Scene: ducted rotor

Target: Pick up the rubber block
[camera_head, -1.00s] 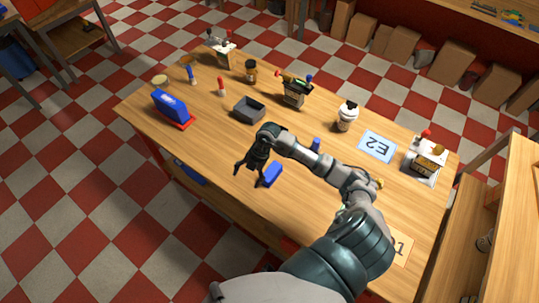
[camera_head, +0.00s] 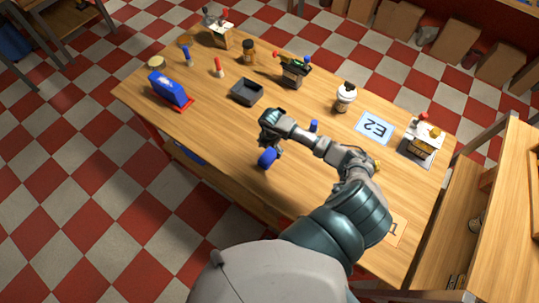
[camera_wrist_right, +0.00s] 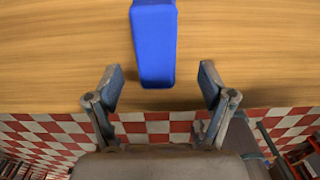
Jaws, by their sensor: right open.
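The rubber block seems to be the blue block (camera_head: 267,158) lying on the wooden table near its front edge. In the right wrist view the blue block (camera_wrist_right: 154,45) is long and rounded at its near end. My right gripper (camera_head: 270,144) is over the block in the head view, and its fingers are hard to make out there. In the wrist view the right gripper (camera_wrist_right: 161,71) has its fingers spread, one to each side of the block's near end, with gaps and nothing held. My left gripper is not in view.
A dark open tray (camera_head: 246,92) stands behind the block. A blue upright piece (camera_head: 313,126) stands right of the gripper. A blue holder on a red base (camera_head: 169,90) is at the left. A white bottle (camera_head: 345,97) and an E2 card (camera_head: 374,127) are at the right.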

